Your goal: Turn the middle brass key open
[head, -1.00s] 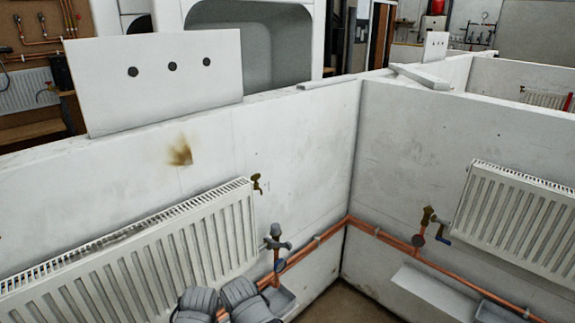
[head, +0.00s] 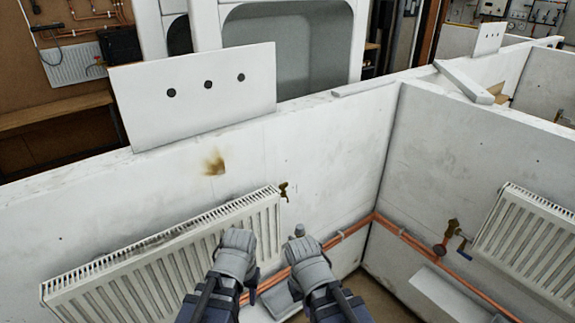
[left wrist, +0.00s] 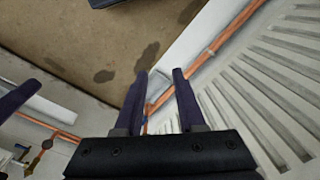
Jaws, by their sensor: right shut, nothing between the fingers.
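A small brass key (head: 284,190) stands at the top right corner of the left radiator (head: 165,262). A second brass fitting (head: 452,232) with a blue lever sits beside the right radiator. I cannot tell which is the middle key. My left gripper (head: 237,240) is in front of the left radiator, below and left of the first key. Its two fingers are apart and empty in the left wrist view (left wrist: 160,76). My right gripper (head: 303,250) is shut and empty, below and slightly right of that key. It hides most of a grey-capped valve (head: 299,230). The fingertips are hidden in the head view.
White bay walls (head: 335,160) meet in a corner behind the grippers. A copper pipe (head: 355,230) runs along them. A white panel with three dark holes (head: 195,110) stands on the wall top.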

